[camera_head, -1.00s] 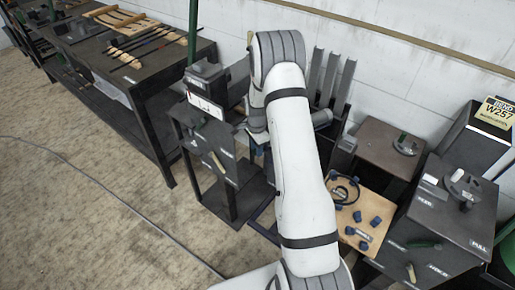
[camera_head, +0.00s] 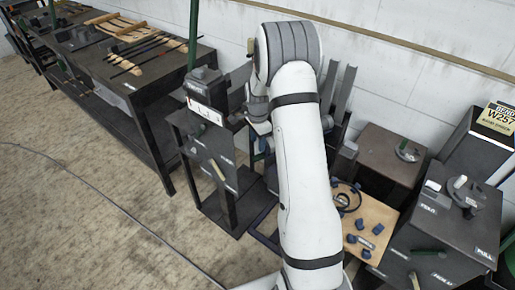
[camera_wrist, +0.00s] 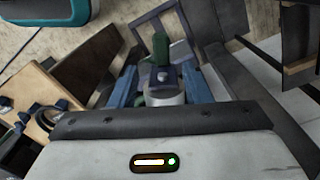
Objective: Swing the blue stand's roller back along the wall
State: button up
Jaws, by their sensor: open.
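A dark blue floor frame (camera_head: 264,232), apparently the base of the blue stand, shows partly behind my arm in the head view. An open blue-grey frame (camera_wrist: 180,32) shows beyond my gripper in the wrist view. The stand's upper part and roller are hidden or cannot be told apart. My gripper (camera_wrist: 160,82) is open in the wrist view, with one blue finger on each side. A green upright handle (camera_wrist: 160,47) on a grey round body stands between or just beyond the fingers; I cannot tell if they touch it. In the head view my arm hides most of this.
A dark cabinet stand (camera_head: 215,150) is close left of my arm. A long workbench (camera_head: 150,75) runs along the wall. To the right are a wooden board with blue knobs (camera_head: 365,225) and a dark bench (camera_head: 455,225). Open floor (camera_head: 80,220) lies at left.

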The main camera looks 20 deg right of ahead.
jog(key=shift+r, duration=0.15)
jog(key=shift+c, duration=0.4)
jog(key=shift+s+f+b, duration=0.2)
jog(key=shift+s+b, duration=0.2)
jog(key=shift+b, duration=0.7)
jog(key=c, duration=0.3)
jog(key=s+t+y+b, duration=0.1)
jog(key=s+t+b, duration=0.1)
jog(key=b, duration=0.3)
jog(key=s+t+y+b, duration=0.1)
jog(key=s+b, duration=0.2)
jog(key=b, duration=0.2)
jog(key=shift+s+a+t+y, duration=0.15)
jog(key=shift+s+t+y, duration=0.15)
jog(key=shift+t, duration=0.1)
grip_shut()
jog(key=s+d+f+t+h+b, duration=0.15)
jog(key=s+t+b, duration=0.35)
jog(key=s+b, duration=0.55)
jog(key=w+a+f+b, duration=0.2)
jog(key=w+f+b, duration=0.2)
jog(key=w, duration=0.8)
jog(key=shift+w+f+t, duration=0.3)
jog(key=shift+f, duration=1.05)
